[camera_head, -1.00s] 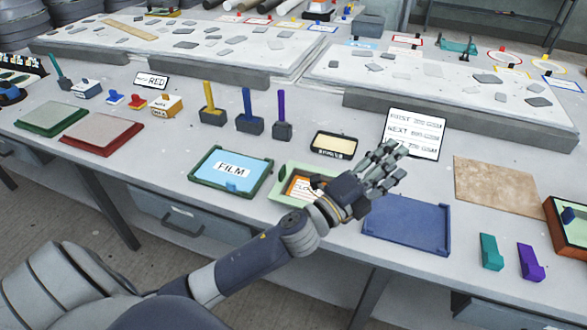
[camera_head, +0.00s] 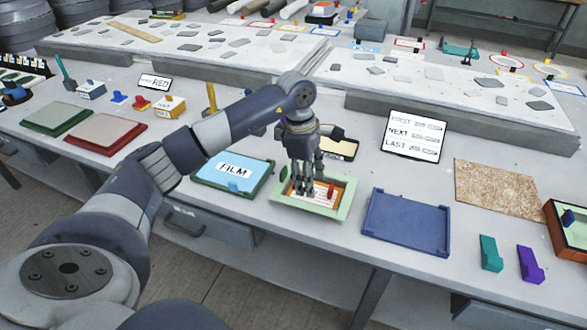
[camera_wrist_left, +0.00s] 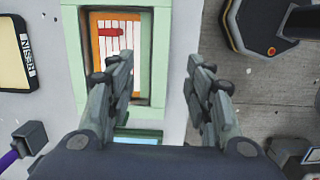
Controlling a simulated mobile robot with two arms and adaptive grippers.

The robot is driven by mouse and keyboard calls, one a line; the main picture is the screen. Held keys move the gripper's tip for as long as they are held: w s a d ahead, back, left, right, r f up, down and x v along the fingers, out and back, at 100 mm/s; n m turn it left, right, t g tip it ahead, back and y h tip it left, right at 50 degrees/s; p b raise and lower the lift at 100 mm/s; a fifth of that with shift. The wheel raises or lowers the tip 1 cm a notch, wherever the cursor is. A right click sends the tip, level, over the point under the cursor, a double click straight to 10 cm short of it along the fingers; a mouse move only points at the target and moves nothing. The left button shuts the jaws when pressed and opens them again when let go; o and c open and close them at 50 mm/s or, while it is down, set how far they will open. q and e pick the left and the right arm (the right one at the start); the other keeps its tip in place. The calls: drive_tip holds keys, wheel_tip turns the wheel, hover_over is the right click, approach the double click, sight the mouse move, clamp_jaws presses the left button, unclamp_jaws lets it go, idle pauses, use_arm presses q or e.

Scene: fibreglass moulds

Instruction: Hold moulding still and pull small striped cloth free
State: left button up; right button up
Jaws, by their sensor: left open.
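A pale green moulding (camera_head: 331,213) lies on the table, with an orange lining and a small striped cloth (camera_head: 318,195) inside. A red tab (camera_head: 331,190) shows at the cloth. In the left wrist view the striped cloth (camera_wrist_left: 116,45), its red tab (camera_wrist_left: 109,30) and the green rim (camera_wrist_left: 75,55) are seen from above. My left gripper (camera_head: 309,188) points down over the moulding and hides part of it. In the wrist view its two fingers (camera_wrist_left: 160,72) are apart with nothing between them, one overlapping the moulding's edge. Contact cannot be told. My right gripper is out of view.
A dark green FILM tray (camera_head: 233,172) stands just left and an empty blue tray (camera_head: 405,222) to the right. A sign (camera_head: 414,135) stands behind. Teal (camera_head: 490,253) and purple (camera_head: 530,264) blocks sit near the front edge.

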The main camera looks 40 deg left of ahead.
use_arm(q)
drive_tip(key=r+y, duration=0.1)
hover_over(293, 201)
drive_tip(key=shift+g+y, duration=0.3)
wheel_tip(293, 201, down, 10)
drive_tip(key=shift+f+p, duration=0.2)
drive_tip(key=shift+p, duration=0.95)
drive_tip(key=shift+c, duration=0.6)
clamp_jaws()
